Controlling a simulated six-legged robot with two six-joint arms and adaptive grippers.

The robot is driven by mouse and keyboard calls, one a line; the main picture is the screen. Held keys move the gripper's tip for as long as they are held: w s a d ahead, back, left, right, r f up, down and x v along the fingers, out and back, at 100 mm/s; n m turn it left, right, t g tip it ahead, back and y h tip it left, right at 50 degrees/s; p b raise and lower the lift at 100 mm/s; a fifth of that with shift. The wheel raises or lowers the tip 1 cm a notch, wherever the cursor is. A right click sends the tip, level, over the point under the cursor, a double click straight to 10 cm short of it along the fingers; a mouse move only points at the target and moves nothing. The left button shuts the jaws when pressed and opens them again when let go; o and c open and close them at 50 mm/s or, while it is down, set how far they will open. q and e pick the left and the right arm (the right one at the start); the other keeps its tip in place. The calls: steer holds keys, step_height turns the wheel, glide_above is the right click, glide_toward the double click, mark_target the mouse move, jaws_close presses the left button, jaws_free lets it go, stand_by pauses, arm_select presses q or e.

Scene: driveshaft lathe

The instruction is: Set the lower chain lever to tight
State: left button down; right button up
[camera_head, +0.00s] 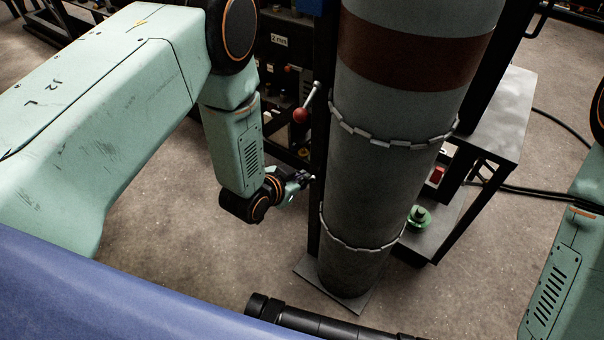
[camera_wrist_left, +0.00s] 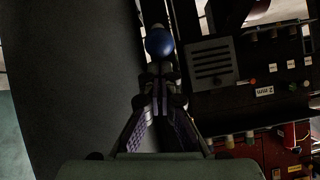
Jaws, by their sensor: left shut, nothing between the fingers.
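A tall grey cylinder (camera_head: 385,185) stands upright on a floor plate. The upper chain (camera_head: 388,140) and the lower chain (camera_head: 352,243) run around it. The upper lever has a red ball knob (camera_head: 301,115). My left gripper (camera_head: 300,180) is low beside the cylinder, left of it and above the lower chain's height. In the left wrist view my gripper (camera_wrist_left: 160,92) is shut and empty, its fingertips pointing toward a blue ball knob (camera_wrist_left: 159,42); whether they touch cannot be told. The lower lever is mostly hidden in the head view. My right gripper is not in view.
The dark post (camera_head: 323,120) stands against the cylinder's left side. A dark machine panel (camera_head: 279,60) is behind. A grey bench (camera_head: 508,125) with a green object (camera_head: 418,217) is right of the cylinder. The floor (camera_head: 200,250) is open at the left.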

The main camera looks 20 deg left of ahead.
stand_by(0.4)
arm_select(q)
steer(key=shift+s+a+f+t+b, duration=0.1)
steer(key=shift+s+f+t+b, duration=0.15)
steer(key=shift+s+t+b, duration=0.05)
steer(key=shift+f, duration=0.15)
step_height(320, 180, down, 9)
steer(key=s+a+t+h+b, duration=0.1)
steer(key=s+t+b, duration=0.1)
steer(key=b, duration=0.1)
steer(key=shift+s+b, duration=0.35)
steer(key=shift+b, duration=0.05)
steer(key=shift+r, duration=0.25)
steer(key=shift+r+p, duration=0.75)
steer(key=shift+p, duration=0.05)
